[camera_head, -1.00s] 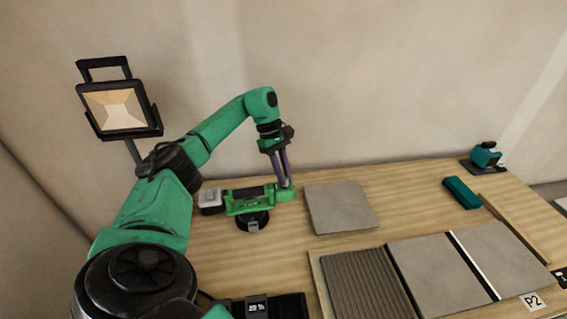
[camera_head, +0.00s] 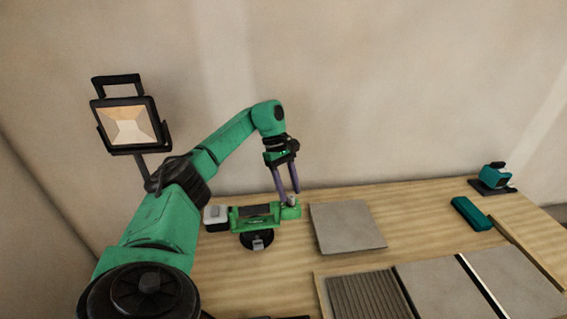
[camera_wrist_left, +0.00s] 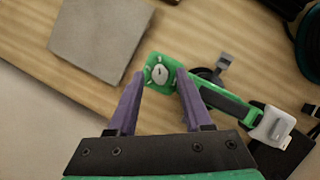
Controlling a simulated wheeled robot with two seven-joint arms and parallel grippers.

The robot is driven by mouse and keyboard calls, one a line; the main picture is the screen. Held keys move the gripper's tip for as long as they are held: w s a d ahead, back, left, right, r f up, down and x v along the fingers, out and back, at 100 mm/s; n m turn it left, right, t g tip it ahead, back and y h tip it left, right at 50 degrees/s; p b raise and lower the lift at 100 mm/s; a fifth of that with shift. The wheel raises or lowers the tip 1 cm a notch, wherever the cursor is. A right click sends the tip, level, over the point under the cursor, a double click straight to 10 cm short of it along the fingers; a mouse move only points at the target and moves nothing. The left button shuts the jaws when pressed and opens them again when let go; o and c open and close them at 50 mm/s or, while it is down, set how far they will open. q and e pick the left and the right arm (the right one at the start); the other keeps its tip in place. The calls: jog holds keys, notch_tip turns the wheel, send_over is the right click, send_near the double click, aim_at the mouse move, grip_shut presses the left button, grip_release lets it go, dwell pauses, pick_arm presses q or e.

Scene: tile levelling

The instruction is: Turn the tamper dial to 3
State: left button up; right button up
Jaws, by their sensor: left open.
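The green tamper (camera_head: 262,214) lies on the table at the back left, with a white-grey block at one end and a black suction-cup-like part beside it. In the left wrist view its round pale dial (camera_wrist_left: 159,73) sits on the green end (camera_wrist_left: 153,62), with a dark pointer mark; the numbers are too small to read. My left gripper (camera_head: 290,196) points down at this end, its purple fingers open. In the wrist view the left gripper's fingertips (camera_wrist_left: 160,80) are on either side of the dial, apart from it. My right gripper is not in view.
A loose grey tile (camera_head: 346,227) lies right of the tamper. Laid tiles (camera_head: 430,290) are at the front right. A teal block (camera_head: 470,214) and a teal tool (camera_head: 494,178) are at the far right. A work lamp (camera_head: 128,124) stands at the left.

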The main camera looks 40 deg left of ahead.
pick_arm(q)
jog(key=p+v, duration=0.3)
jog(key=v, duration=1)
jog(key=shift+r, duration=0.2)
